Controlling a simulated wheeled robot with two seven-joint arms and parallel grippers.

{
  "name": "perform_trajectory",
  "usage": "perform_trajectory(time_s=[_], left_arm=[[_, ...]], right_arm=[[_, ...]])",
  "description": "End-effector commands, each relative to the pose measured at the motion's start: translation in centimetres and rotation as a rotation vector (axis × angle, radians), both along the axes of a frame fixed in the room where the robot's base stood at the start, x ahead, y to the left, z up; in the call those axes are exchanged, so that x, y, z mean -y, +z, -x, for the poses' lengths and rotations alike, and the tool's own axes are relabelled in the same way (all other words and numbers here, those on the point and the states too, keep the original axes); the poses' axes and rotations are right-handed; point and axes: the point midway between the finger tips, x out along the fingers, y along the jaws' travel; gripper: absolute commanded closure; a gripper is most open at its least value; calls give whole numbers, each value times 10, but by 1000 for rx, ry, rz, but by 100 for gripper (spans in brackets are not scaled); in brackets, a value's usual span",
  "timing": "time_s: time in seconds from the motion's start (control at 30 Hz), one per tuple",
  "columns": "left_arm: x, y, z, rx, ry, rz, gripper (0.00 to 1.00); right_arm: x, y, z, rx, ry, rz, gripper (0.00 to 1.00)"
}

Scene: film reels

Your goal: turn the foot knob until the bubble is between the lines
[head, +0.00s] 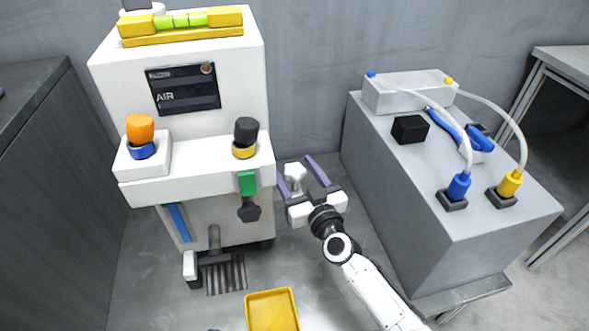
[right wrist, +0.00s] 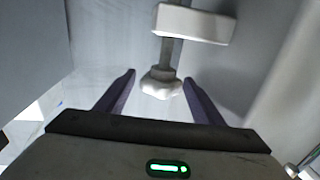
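The spirit level (head: 182,29) is a yellow bar with a green vial (head: 180,20), lying on top of the white machine (head: 110,75). Dark lines show on the vial; the bubble is too small to place. The white foot knob (head: 295,172) is at the machine's right side; in the right wrist view the knob (right wrist: 161,84) hangs on a grey stem below a white bracket. My right gripper (head: 303,178) is open with purple fingers. In the right wrist view, its fingers stand on either side of the knob, apart from it. My left gripper is not in view.
A grey bench (head: 400,170) with blue and yellow plugs and tubes stands on the right. A yellow tray (head: 272,312) is at the bottom. The machine's front has a green tab (head: 247,183) and a black knob (head: 249,212) close to the right gripper. A dark cabinet stands left.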

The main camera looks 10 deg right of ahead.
Motion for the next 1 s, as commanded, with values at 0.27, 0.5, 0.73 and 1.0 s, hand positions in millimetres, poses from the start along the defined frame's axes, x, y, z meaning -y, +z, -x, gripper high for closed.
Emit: perform_trajectory(time_s=[0.27,0.5,0.73,1.0], left_arm=[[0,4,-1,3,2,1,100],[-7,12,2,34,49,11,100],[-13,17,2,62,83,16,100],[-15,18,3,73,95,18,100]], right_arm=[[1,1,6,-2,1,1,38],[8,2,47,-3,2,4,38],[14,1,87,-2,1,2,38],[17,1,102,0,1,0,38]])
